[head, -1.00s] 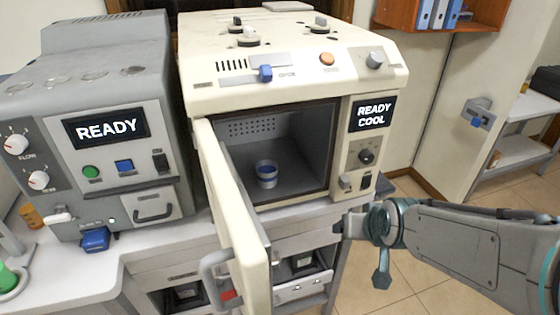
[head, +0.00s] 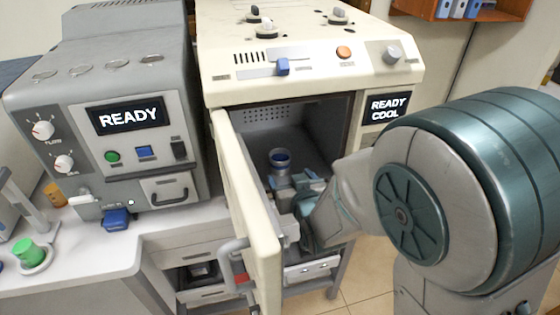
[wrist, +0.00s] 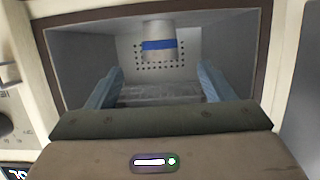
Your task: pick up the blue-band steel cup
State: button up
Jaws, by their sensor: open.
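The blue-band steel cup (head: 280,161) stands inside the open chamber of the cream oven (head: 310,55). In the wrist view the cup (wrist: 158,42) shows its steel side and blue band, between and beyond the two fingers. My gripper (head: 292,181) is at the chamber opening, just in front of the cup, and hides its lower part in the head view. In the wrist view my gripper (wrist: 160,84) has its blue fingers spread wide with nothing between them. No contact with the cup is visible.
The oven door (head: 245,190) stands open just left of my arm. The oven screen (head: 388,106) reads READY COOL. A grey machine (head: 110,100) with a READY screen stands on the left. A green-topped container (head: 28,252) sits on the white counter (head: 85,245).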

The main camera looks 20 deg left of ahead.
aim_at(283, 166)
jog(key=x, duration=0.6)
jog(key=shift+w+f+p, duration=0.1)
jog(key=shift+p, duration=0.3)
jog(key=shift+p+x, duration=1)
jog(key=shift+x, duration=1.65)
jog(key=c, duration=1.2)
